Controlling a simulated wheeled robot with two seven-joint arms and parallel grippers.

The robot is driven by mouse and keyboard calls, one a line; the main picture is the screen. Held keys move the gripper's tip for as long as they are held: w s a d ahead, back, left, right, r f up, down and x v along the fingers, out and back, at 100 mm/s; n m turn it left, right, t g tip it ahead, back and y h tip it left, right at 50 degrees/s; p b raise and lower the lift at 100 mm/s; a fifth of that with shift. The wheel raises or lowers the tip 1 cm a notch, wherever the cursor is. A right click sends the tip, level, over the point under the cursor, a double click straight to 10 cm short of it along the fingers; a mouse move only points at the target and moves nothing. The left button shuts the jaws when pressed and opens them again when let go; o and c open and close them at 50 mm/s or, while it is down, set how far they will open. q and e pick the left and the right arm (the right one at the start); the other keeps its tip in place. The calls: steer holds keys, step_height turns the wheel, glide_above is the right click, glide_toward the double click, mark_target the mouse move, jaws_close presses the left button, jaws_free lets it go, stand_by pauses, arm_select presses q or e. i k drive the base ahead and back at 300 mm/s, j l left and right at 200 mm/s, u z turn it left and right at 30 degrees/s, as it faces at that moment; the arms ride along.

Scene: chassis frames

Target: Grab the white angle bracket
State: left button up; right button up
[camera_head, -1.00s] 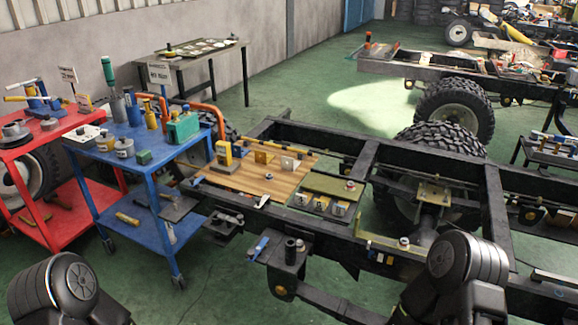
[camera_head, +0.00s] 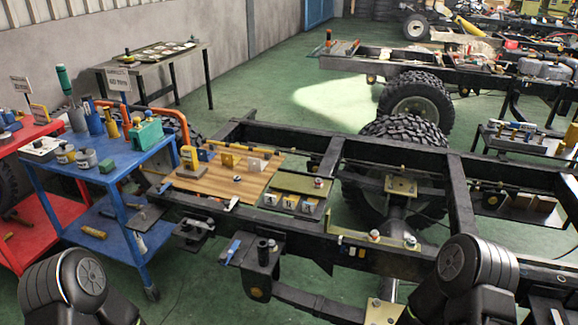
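A small whitish angle bracket (camera_head: 257,164) stands on the wooden board (camera_head: 215,186) that lies across the black chassis frame. It is at the right end of a short row with a yellow bracket (camera_head: 227,161) and a yellow block-like piece (camera_head: 189,158). A small round dark-and-white part (camera_head: 237,179) lies in front of them. Only black rounded links of my two arms show at the bottom left and bottom right. Both grippers are outside the picture, well apart from the bracket.
A blue cart (camera_head: 150,163) with tins, bottles and a green box stands left of the frame. An olive tray (camera_head: 300,184) with small labelled blocks sits right of the board. Chassis rails (camera_head: 290,232) run between me and the board.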

mark_target(255, 164)
steer(key=i+j+z, duration=0.1)
steer(key=j+z, duration=0.2)
steer(key=z, duration=0.15)
steer(key=j+z, duration=0.25)
steer(key=z, duration=0.2)
steer(key=j+z, duration=0.5)
steer(key=j, duration=0.4)
steer(key=k+j+z, duration=0.1)
steer(key=j, duration=0.35)
steer(key=k+j+z, duration=0.1)
steer(key=j, duration=0.35)
steer(key=k+j+z, duration=0.1)
steer(key=j, duration=0.4)
steer(key=k, duration=0.05)
